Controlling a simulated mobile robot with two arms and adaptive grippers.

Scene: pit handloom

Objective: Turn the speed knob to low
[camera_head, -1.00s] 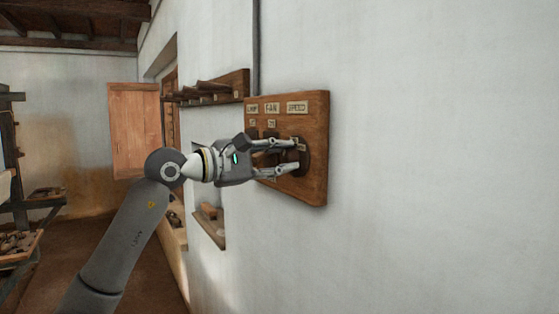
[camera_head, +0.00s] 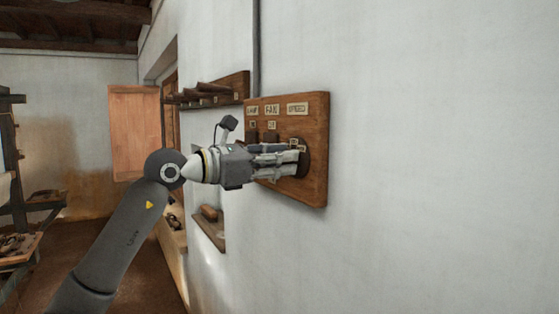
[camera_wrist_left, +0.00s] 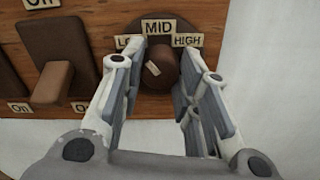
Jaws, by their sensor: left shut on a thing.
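The speed knob (camera_wrist_left: 156,75) is a round brown knob on a wooden switch board (camera_head: 317,125). In the left wrist view its labels read MID (camera_wrist_left: 158,27) at the top, HIGH (camera_wrist_left: 187,40) at the right and LOW (camera_wrist_left: 125,41) at the left, partly hidden. A short pale mark on the knob slants toward the upper left. My left gripper (camera_head: 293,158) is shut on the knob, one finger on each side of it. In the head view the fingers cover part of the knob's dark round plate (camera_head: 304,162). My right gripper is not in view.
Left of the knob in the left wrist view is a brown rocker switch (camera_wrist_left: 52,82) with On and Off labels. A wall rack (camera_head: 225,88) hangs left of the board. A small wall niche (camera_head: 209,228) is below. The white wall right of the board is bare.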

